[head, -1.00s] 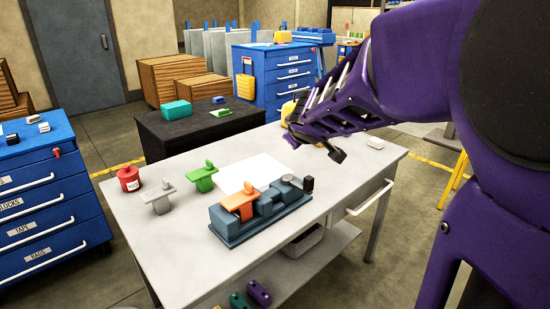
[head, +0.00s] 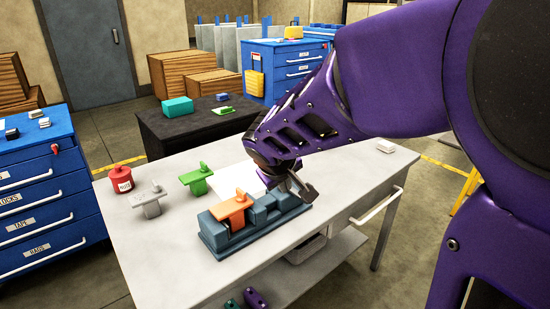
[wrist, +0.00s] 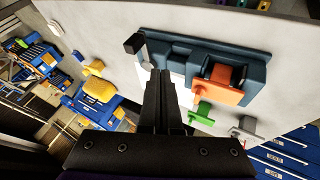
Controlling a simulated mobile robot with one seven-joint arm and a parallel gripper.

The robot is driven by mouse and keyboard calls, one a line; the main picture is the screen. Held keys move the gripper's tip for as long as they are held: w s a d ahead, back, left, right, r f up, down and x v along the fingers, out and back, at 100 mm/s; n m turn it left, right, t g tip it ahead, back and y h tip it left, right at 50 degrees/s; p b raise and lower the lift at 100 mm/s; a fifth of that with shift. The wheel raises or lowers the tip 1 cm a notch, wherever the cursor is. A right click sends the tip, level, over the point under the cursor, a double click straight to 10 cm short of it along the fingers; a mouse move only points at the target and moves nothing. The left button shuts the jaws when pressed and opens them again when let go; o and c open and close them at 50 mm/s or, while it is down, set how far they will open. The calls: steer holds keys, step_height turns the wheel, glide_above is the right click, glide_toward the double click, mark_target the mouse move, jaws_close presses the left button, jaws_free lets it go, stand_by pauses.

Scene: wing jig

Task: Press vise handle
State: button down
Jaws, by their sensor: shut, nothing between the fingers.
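The blue-grey vise (head: 232,238) sits near the front edge of the grey table, with an orange part (head: 234,210) in its left end. In the wrist view the vise (wrist: 235,50) lies beyond my fingertips, and its black handle knob (wrist: 134,43) sticks out at its left end. In the wrist view my fingertips (wrist: 160,74) are just below and right of the knob. I cannot tell whether they touch the handle.
Left of and behind the vise stand a green part (head: 197,181), a grey part (head: 149,199) and a red canister (head: 121,179). A white sheet (head: 229,177) lies behind the vise. A small white block (head: 384,145) is at the table's back right. The table's front left is clear.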

steer(key=w+d+f+b, duration=0.1)
steer(key=w+d+f, duration=0.4)
steer(key=w+f, duration=0.3)
steer(key=shift+b, duration=0.35)
steer(key=shift+d+r, duration=0.1)
steer(key=shift+d, duration=0.05)
stand_by(0.4)
